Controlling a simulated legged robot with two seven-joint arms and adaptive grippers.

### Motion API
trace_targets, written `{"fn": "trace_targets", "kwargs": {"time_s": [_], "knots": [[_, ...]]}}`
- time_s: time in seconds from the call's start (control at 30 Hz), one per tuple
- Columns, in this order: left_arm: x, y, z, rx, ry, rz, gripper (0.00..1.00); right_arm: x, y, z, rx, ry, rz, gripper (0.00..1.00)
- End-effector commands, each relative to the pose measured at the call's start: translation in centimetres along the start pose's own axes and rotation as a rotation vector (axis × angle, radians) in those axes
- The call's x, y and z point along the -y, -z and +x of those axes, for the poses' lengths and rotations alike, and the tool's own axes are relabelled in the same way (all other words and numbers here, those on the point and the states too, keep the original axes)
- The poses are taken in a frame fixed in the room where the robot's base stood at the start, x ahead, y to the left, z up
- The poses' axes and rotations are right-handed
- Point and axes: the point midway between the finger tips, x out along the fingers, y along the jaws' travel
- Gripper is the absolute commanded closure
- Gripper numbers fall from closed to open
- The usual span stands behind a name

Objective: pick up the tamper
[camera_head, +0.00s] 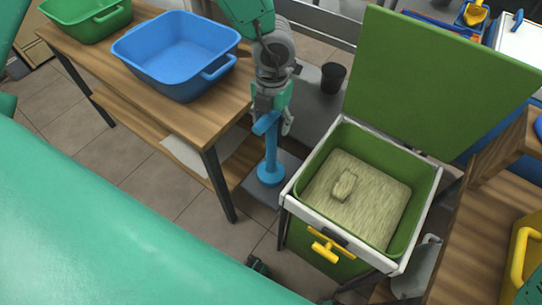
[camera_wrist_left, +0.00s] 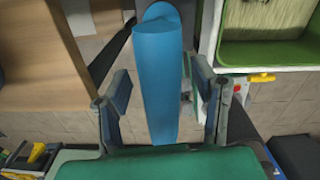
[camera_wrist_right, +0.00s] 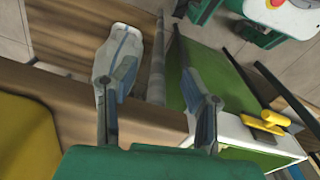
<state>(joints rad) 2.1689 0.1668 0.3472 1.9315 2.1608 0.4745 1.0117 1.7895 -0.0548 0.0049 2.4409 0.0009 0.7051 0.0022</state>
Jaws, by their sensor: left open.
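The blue tamper (camera_head: 271,160) stands upright between the wooden table and the green press box, its round foot low down. My left gripper (camera_head: 272,121) is at the tamper's upper end. In the left wrist view the tamper (camera_wrist_left: 158,80) runs between the two open fingers of my left gripper (camera_wrist_left: 162,100), with space visible on both sides. My right gripper (camera_wrist_right: 155,85) shows in the right wrist view with its fingers spread and nothing between them, above a wooden surface.
The press box (camera_head: 436,190) has a raised green lid (camera_head: 435,85), a yellow handle (camera_head: 326,249) and pale fibrous material inside. A blue basin (camera_head: 180,50) and a green basin (camera_head: 85,20) stand on the wooden table (camera_head: 85,55). A dark bucket (camera_head: 333,77) is behind.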

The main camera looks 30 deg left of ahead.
Motion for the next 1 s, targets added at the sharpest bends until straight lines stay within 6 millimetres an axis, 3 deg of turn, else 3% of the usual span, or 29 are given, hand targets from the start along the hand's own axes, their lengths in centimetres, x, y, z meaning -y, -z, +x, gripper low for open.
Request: {"fn": "trace_targets", "kwargs": {"time_s": [0.1,0.37,0.4,0.53,0.57,0.87,1.0], "knots": [[0.0,0.0,1.5,0.0,-0.001,0.001,0.47,0.0,0.0,0.5,0.0,0.0,0.0,0.6],[-0.1,0.0,1.7,0.002,0.002,0.001,0.47,0.0,0.0,0.4,0.0,0.0,0.0,0.6],[-0.1,0.0,1.7,0.001,0.002,0.001,0.51,0.0,0.0,0.4,0.0,0.0,0.0,0.6],[-0.1,0.0,1.7,0.001,0.002,0.001,0.96,0.0,0.0,0.4,0.0,0.0,0.0,0.6],[-0.1,0.0,1.7,0.001,0.002,0.001,1.0,0.0,0.0,0.4,0.0,0.0,0.0,0.6],[-0.1,0.0,1.5,0.001,0.001,0.001,1.0,0.0,0.0,0.4,0.0,0.0,0.0,0.6],[-0.1,0.0,-0.2,0.003,0.004,-0.001,1.0,0.0,0.0,-0.1,0.0,0.0,0.0,0.6]]}}
